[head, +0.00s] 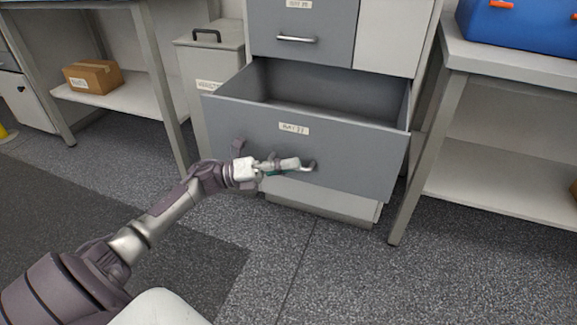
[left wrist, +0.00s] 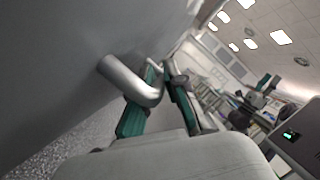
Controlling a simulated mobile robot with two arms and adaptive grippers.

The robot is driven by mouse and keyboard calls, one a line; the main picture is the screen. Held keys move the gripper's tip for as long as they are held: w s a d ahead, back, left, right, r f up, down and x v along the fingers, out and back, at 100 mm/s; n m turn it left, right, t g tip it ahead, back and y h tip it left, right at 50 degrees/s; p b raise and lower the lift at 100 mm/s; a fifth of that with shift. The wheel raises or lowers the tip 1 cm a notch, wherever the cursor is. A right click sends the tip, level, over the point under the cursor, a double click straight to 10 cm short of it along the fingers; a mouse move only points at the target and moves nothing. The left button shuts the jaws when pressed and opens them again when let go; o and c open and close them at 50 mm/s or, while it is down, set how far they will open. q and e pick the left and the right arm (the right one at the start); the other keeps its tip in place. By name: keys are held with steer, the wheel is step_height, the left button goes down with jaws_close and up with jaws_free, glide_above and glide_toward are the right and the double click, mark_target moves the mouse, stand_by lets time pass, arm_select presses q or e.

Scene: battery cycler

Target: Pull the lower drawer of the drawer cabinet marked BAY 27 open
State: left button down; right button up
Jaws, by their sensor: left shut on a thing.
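The grey drawer cabinet (head: 393,38) stands in the middle of the head view. Its lower drawer (head: 355,155) is pulled well out, and its empty-looking inside shows from above. The label on its front is too blurred to read surely. My left gripper (head: 287,166) is shut on the drawer's metal handle (head: 309,166), whose left part it hides. In the left wrist view the bent handle bar (left wrist: 128,80) passes between the green-padded fingers of my left gripper (left wrist: 158,98). My right gripper is in neither view.
The upper drawer (head: 305,45) is shut. A grey lidded bin (head: 208,70) stands left of the cabinet. A bench (head: 500,62) with a blue case (head: 520,28) stands close on the right. A cardboard box (head: 93,76) lies on a left shelf. The floor in front is clear.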

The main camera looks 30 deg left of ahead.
arm_select(q)
steer(key=c, duration=1.5)
jaws_free()
steer(key=shift+a+f, duration=0.1)
steer(key=shift+a, duration=0.05)
steer(key=v, duration=1.1)
steer(key=shift+s+a, duration=0.3)
